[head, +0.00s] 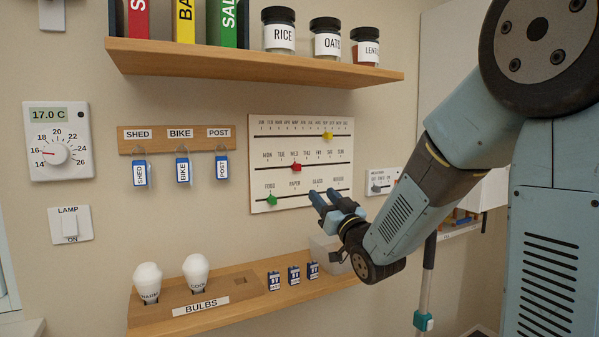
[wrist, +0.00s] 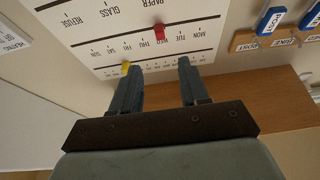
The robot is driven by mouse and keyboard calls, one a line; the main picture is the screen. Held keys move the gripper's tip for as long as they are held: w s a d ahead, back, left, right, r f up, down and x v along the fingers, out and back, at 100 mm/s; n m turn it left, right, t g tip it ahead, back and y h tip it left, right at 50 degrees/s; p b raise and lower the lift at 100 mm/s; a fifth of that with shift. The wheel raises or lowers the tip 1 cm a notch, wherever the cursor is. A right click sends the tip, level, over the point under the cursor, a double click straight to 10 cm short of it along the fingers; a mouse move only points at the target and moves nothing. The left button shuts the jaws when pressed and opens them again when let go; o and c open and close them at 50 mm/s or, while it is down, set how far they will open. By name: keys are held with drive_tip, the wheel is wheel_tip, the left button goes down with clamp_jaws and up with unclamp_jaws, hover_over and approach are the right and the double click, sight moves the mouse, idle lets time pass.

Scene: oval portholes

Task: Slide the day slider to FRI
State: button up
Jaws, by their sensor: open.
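A white slider board (head: 257,195) hangs on the wall with three slots. The red day slider (head: 296,167) is on the middle slot at WED; it also shows in the upside-down wrist view (wrist: 159,32). The FRI label (head: 319,153) is to its right in the head view. My gripper (head: 322,196) is in front of the board's lower right part, below the day row. In the wrist view its two fingers (wrist: 156,68) are apart with nothing between them, and the red slider is beyond the fingertips, not touched.
The yellow slider (head: 328,135) is on the month row and the green slider (head: 271,200) is at FOOD. A wooden shelf (head: 240,60) with jars is above. A lower shelf (head: 225,318) holds bulbs and small batteries. Key tags (head: 183,170) hang left of the board.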

sight(299, 168)
drive_tip(key=x, duration=1.3)
drive_tip(key=shift+w+a+r, duration=0.15)
drive_tip(key=shift+w+r, duration=0.05)
drive_tip(key=shift+w, duration=0.1)
drive_tip(key=shift+c, duration=0.3)
clamp_jaws()
